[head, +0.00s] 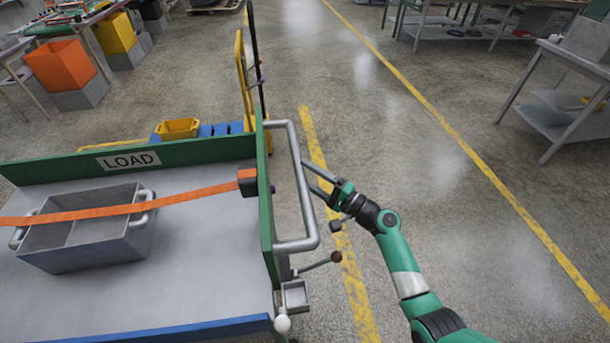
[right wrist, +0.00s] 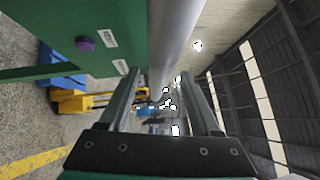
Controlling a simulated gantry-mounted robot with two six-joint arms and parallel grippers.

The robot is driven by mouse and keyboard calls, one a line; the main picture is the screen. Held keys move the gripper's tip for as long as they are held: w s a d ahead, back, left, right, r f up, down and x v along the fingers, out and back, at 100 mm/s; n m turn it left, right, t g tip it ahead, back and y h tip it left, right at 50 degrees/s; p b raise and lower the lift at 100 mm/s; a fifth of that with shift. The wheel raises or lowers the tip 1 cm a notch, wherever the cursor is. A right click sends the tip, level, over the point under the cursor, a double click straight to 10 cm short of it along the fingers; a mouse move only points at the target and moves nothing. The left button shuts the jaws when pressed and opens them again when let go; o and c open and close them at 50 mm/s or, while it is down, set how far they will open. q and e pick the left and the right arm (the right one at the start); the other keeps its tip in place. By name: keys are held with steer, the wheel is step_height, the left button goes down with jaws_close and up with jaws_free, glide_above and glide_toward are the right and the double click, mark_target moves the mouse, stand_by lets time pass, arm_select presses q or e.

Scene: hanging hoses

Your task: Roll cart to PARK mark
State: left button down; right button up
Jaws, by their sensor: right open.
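The cart (head: 200,285) stands at the left in the head view, a grey deck with green end panels and a LOAD sign (head: 128,161). Its grey tubular push handle (head: 299,185) sticks out from the right-hand panel; it also shows in the right wrist view (right wrist: 172,40). My right gripper (head: 313,180) is open at the handle's outer bar, its fingers pointing toward it. In the right wrist view the bar runs down toward the gap between the fingers (right wrist: 163,85); I cannot tell whether they touch it. My left gripper and a PARK mark are not in view.
A grey bin (head: 85,255) lies under an orange strap (head: 100,213) on the deck. Yellow floor lines (head: 480,165) run along a clear aisle. A workbench (head: 575,75) stands right; a yellow tote (head: 178,128) stands behind the cart.

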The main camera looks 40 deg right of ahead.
steer(key=shift+w+a, duration=0.1)
steer(key=shift+w, duration=0.4)
jaws_close()
stand_by(1.1)
